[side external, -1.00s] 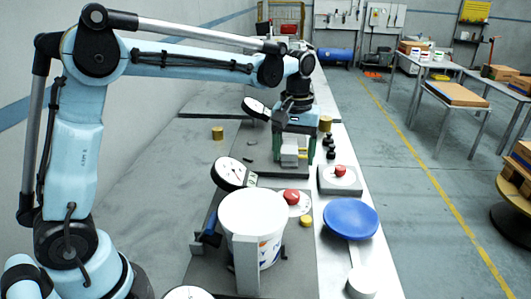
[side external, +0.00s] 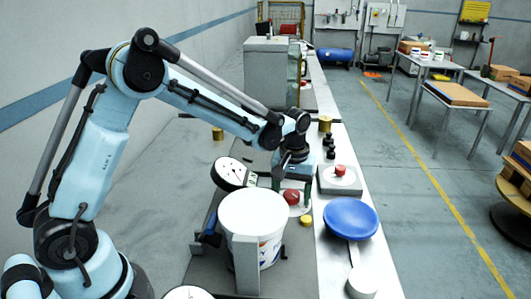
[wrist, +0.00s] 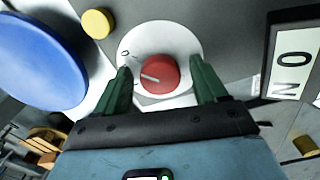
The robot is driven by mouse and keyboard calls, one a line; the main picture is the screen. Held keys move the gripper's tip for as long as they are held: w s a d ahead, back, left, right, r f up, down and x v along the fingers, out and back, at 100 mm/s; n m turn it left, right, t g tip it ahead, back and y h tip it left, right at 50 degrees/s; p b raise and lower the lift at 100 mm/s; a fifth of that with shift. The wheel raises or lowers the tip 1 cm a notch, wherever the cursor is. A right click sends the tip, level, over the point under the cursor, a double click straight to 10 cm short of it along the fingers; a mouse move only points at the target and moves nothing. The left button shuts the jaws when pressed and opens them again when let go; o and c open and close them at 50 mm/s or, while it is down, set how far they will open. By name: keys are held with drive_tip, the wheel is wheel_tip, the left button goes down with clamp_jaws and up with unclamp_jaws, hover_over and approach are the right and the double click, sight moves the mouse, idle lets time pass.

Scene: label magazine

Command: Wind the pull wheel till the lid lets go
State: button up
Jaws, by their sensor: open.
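The red wheel (side external: 291,196), which I take to be the pull wheel, sits on a round pale dial plate (side external: 302,206). In the wrist view the red wheel (wrist: 154,78) bears a light pointer line, and a mark shows on the dial plate (wrist: 186,42). My gripper (side external: 292,190) points down over the wheel. In the wrist view my gripper (wrist: 161,70) is open, with one green finger on each side of the wheel and gaps between. The white tub (side external: 270,250) stands in front with its round white lid (side external: 253,211) on top.
A dial gauge (side external: 232,174) stands behind the tub. A blue disc (side external: 350,221) lies to the right, with a small yellow cap (side external: 305,221) between. A red button on a grey box (side external: 340,182) stands close to the right of my gripper.

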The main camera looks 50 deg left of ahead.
drive_tip(key=shift+c, duration=0.3)
drive_tip(key=c, duration=1)
drive_tip(key=shift+m, duration=0.3)
drive_tip(key=m, duration=1.1)
drive_tip(key=shift+m, duration=0.3)
drive_tip(key=o, duration=1.1)
drive_tip(key=shift+c, duration=0.2)
